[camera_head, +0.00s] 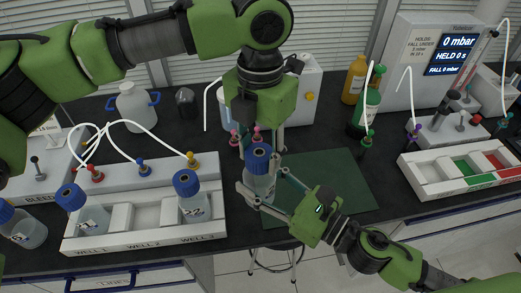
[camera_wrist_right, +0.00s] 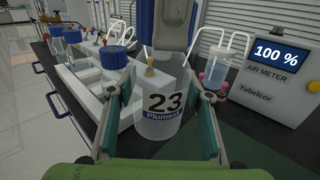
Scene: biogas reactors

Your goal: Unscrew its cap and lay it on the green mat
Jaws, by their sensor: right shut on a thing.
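A clear bottle (camera_head: 259,184) with a blue cap (camera_head: 258,153) stands upright at the left edge of the green mat (camera_head: 340,182). Its label reads 23 in the right wrist view (camera_wrist_right: 163,122). My right gripper (camera_head: 264,192) is shut on the bottle's body, with a finger on each side. My left gripper (camera_head: 261,139) points down from above, close to the cap, its fingers spread apart. A grey finger shows in front of the blue cap in the right wrist view, so part of the cap is hidden. I cannot tell whether the fingers touch it.
A white well rack (camera_head: 145,238) with blue-capped bottles stands left. Behind are the air meter (camera_wrist_right: 262,82), small coloured fittings, a green bottle (camera_head: 366,108) and a yellow bottle (camera_head: 354,80). A white tray (camera_head: 425,186) with coloured sections is right. The mat's right part is clear.

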